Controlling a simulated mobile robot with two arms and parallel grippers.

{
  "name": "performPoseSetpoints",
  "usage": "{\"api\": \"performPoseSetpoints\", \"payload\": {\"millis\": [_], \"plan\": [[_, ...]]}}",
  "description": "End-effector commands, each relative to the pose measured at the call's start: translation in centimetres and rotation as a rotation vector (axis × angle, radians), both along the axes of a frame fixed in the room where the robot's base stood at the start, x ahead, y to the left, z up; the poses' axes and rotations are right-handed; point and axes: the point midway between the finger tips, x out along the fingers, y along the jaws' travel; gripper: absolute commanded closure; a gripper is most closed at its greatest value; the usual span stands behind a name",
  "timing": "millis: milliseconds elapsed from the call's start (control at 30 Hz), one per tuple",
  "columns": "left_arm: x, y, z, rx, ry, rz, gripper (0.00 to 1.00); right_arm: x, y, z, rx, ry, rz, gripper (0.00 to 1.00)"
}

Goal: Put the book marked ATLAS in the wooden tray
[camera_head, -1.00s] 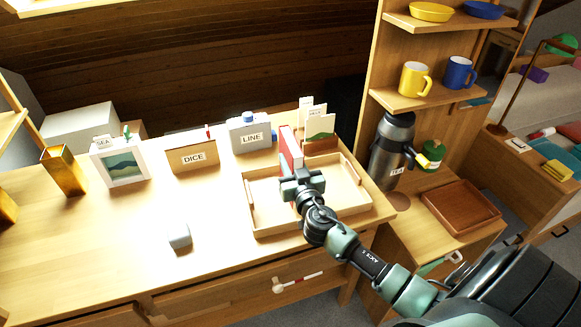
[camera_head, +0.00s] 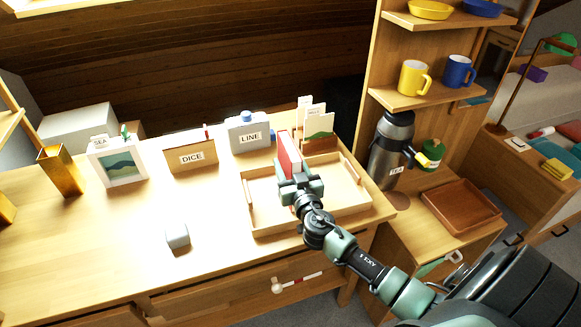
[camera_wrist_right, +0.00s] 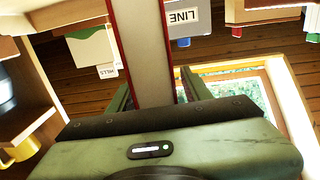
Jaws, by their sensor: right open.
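The red book (camera_head: 288,152) with pale pages is at the back of the wooden tray (camera_head: 348,208) in the head view; no marking on it is readable. My right gripper (camera_head: 299,181) is over the tray, at the book's near end. In the right wrist view the book (camera_wrist_right: 143,45) runs between my open right fingers (camera_wrist_right: 152,92), one on each side. My gripper hides the book's lower part, so I cannot tell whether it rests on the tray floor. My left gripper is not in view.
Behind the tray stand a box labelled LINE (camera_head: 249,133) and a card holder (camera_head: 319,140). A DICE box (camera_head: 190,156) and a framed picture (camera_head: 118,166) stand further left. A small grey block (camera_head: 177,236) lies in front. A flask (camera_head: 391,150) stands right.

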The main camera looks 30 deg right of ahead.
Motion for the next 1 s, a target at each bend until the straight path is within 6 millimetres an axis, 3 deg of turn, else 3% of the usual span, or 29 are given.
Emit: {"api": "performPoseSetpoints", "payload": {"millis": [100,167,600,800,1000], "plan": [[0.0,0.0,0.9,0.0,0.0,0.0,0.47,0.0,-0.1,0.8,-0.002,0.001,0.0,0.51],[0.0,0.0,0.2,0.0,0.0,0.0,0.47,-1.0,0.3,0.0,0.001,0.003,0.001,0.51],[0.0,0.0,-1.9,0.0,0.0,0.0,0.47,-9.6,2.8,0.0,0.003,0.002,-0.001,0.51],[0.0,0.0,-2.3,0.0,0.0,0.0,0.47,-11.3,3.3,0.3,-0.001,0.001,-0.002,0.51],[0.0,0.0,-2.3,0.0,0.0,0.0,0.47,-11.5,3.4,0.4,-0.001,-0.001,-0.002,0.51]]}}
